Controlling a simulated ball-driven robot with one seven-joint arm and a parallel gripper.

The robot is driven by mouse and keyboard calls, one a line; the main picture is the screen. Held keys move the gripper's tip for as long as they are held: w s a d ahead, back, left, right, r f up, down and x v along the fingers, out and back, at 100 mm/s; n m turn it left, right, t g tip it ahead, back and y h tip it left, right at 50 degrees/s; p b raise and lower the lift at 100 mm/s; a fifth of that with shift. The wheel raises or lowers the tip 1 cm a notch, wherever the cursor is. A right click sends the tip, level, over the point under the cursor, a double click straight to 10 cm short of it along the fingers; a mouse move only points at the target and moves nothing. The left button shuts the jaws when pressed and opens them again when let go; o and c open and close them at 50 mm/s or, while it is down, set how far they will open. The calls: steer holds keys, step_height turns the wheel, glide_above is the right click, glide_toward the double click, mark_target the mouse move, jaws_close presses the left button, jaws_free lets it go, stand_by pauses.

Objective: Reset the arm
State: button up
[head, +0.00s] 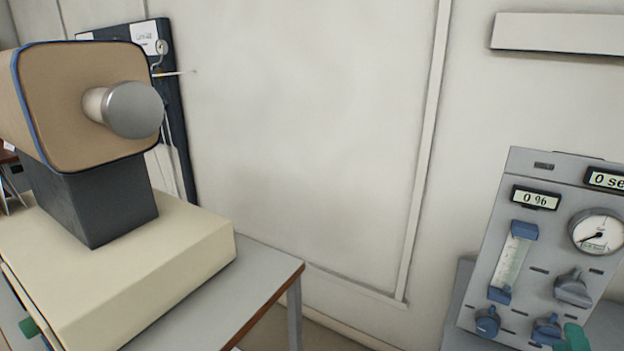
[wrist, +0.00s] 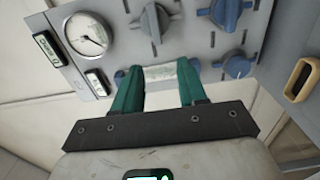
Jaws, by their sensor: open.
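My gripper (wrist: 160,75) shows in the wrist view with two green fingers apart and nothing between them. Beyond the gap lies the pale flow tube of a grey control panel (wrist: 195,45). I cannot tell how far the fingertips are from the panel. In the head view, a green finger of my gripper shows at the bottom right, in front of the lower part of the same panel (head: 555,235). The rest of my arm is out of that view.
The panel carries a round gauge (head: 597,232), blue knobs (head: 487,321) and a display reading 0 % (head: 535,198). A tan furnace (head: 60,95) with a round grey knob (head: 133,110) stands on a cream base (head: 150,265) at left. Open space lies between table and panel.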

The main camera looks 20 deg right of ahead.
steer(key=s+a+f+m+g+y, duration=0.1)
steer(key=a+f+m+g+y, duration=0.2)
steer(key=f, duration=0.4)
steer(key=s+a+f+m+g+y, duration=0.2)
steer(key=a+f+m+y, duration=0.15)
steer(key=a+f, duration=0.25)
steer(key=s+a+f+m+g+y, duration=0.1)
steer(key=s+a+f+g+y, duration=0.1)
steer(key=a, duration=0.6)
steer(key=s+a+f+m+g+y, duration=0.1)
steer(key=s+a+f+g+y, duration=0.2)
steer(key=s+a+f+y, duration=0.2)
steer(key=s+a+f, duration=0.1)
steer(key=a, duration=0.2)
steer(key=shift+s, duration=0.35)
steer(key=shift+o, duration=0.3)
